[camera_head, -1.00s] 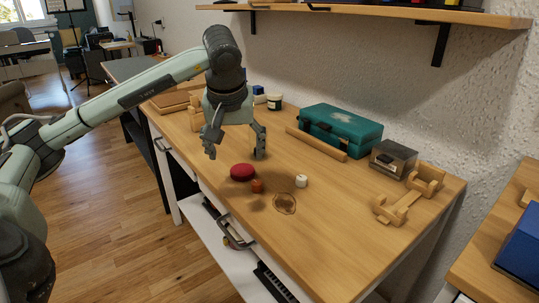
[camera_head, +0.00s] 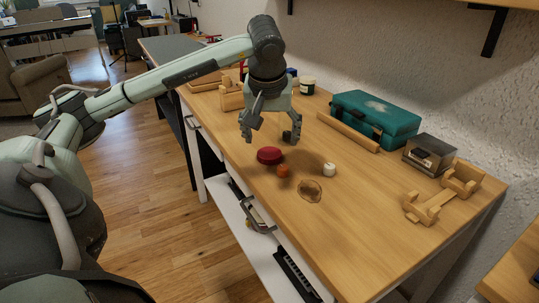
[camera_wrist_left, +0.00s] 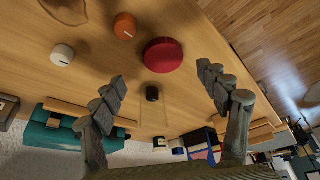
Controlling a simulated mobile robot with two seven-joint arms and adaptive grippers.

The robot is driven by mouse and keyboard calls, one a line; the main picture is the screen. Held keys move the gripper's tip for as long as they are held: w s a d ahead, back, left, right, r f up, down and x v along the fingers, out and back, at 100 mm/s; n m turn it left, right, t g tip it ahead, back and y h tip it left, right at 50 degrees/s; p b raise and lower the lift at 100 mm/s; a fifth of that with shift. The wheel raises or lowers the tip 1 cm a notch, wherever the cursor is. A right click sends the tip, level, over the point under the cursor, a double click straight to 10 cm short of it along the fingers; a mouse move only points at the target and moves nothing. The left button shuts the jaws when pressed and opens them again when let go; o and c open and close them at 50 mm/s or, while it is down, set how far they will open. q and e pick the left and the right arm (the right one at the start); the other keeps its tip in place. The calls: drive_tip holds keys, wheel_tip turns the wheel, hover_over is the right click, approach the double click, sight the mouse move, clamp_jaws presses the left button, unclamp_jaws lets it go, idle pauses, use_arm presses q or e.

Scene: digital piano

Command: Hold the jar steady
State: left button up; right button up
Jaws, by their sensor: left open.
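My left gripper (camera_head: 270,132) is open above the left part of the wooden table (camera_head: 372,242). Its two fingers (camera_wrist_left: 163,100) stand apart in the left wrist view, touching nothing I can make out. A small jar with a white body and dark lid (camera_head: 308,86) stands upright near the wall, behind the gripper. In the left wrist view a faint see-through shape with a black piece (camera_wrist_left: 152,93) shows between the fingers; I cannot tell whether it is a glass jar. A round red piece (camera_head: 270,155) lies in front of the gripper and also shows in the left wrist view (camera_wrist_left: 163,55).
Near the red piece are an orange knob (camera_head: 283,171), a white knob (camera_head: 329,169) and a flat round brown mark or disc (camera_head: 310,190). A teal case (camera_head: 376,118), a metallic box (camera_head: 430,154) and a wooden stand (camera_head: 443,194) line the wall side. The front right tabletop is clear.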

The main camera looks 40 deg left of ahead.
sight(269, 153)
use_arm(q)
drive_tip(key=shift+s+a+x, duration=0.1)
drive_tip(key=shift+x, duration=1.2)
drive_tip(key=shift+s+a+x, duration=0.1)
drive_tip(key=shift+x, duration=1.25)
drive_tip(key=shift+c, duration=0.2)
drive_tip(key=c, duration=0.8)
